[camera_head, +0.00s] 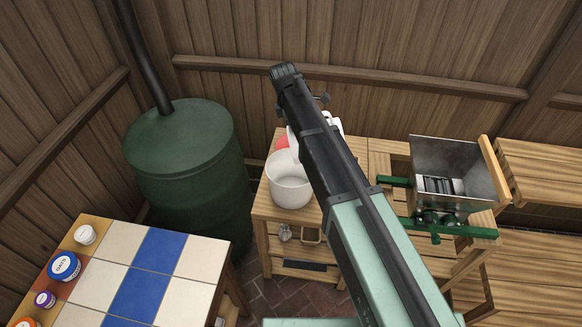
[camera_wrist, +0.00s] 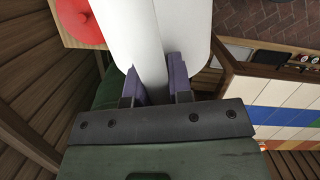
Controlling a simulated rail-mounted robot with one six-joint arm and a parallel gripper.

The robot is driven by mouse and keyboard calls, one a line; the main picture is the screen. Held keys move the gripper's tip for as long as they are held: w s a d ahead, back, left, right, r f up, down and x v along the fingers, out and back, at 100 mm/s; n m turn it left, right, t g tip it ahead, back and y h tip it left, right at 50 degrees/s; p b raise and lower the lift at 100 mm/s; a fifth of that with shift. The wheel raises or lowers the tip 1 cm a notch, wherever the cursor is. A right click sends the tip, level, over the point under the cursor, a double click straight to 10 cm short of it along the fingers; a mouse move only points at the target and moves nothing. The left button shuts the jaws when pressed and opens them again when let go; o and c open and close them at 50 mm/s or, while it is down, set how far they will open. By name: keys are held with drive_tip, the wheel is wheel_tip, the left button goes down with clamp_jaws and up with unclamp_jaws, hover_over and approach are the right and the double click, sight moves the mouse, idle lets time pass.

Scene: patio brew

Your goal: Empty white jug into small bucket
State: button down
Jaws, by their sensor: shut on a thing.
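My gripper (camera_wrist: 158,80) has its purple fingers closed on the handle of the white jug (camera_wrist: 180,28), which fills the top middle of the wrist view. In the head view my arm hides most of the jug; a white part of it (camera_head: 331,121) shows beside the arm. The small bucket (camera_head: 290,190) is white and round and stands upright on the wooden bench, just left of my arm. The jug is above or close behind the bucket; its tilt and whether anything flows are hidden. The bucket's inside looks pale, and I cannot tell its contents.
A red object (camera_head: 282,142) is behind the bucket. A metal hopper mill (camera_head: 457,165) with green parts stands right on the wooden bench (camera_head: 262,212). A green barrel (camera_head: 188,165) stands left. A tiled table (camera_head: 195,258) with several lidded jars is at lower left.

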sight(289, 131)
drive_tip(key=shift+a+h, duration=0.5)
drive_tip(key=shift+a, duration=0.2)
drive_tip(key=shift+a+b, duration=0.25)
drive_tip(key=shift+b, duration=0.05)
drive_tip(key=shift+s+a+f+h+b, duration=0.1)
drive_tip(key=shift+a+h+b, duration=0.1)
drive_tip(key=shift+a+h, duration=0.2)
drive_tip(key=shift+s+a+f+h+b, duration=0.1)
drive_tip(key=shift+a+h+b, duration=0.1)
drive_tip(key=shift+a+h, duration=0.15)
drive_tip(key=shift+s+a+f+h+b, duration=0.1)
drive_tip(key=shift+a+f+h+b, duration=0.2)
drive_tip(key=shift+a+h+b, duration=0.4)
drive_tip(key=shift+a+f+h+b, duration=0.25)
drive_tip(key=shift+a+h+b, duration=0.2)
drive_tip(key=shift+a+b, duration=0.45)
idle(0.3)
drive_tip(key=shift+r, duration=0.1)
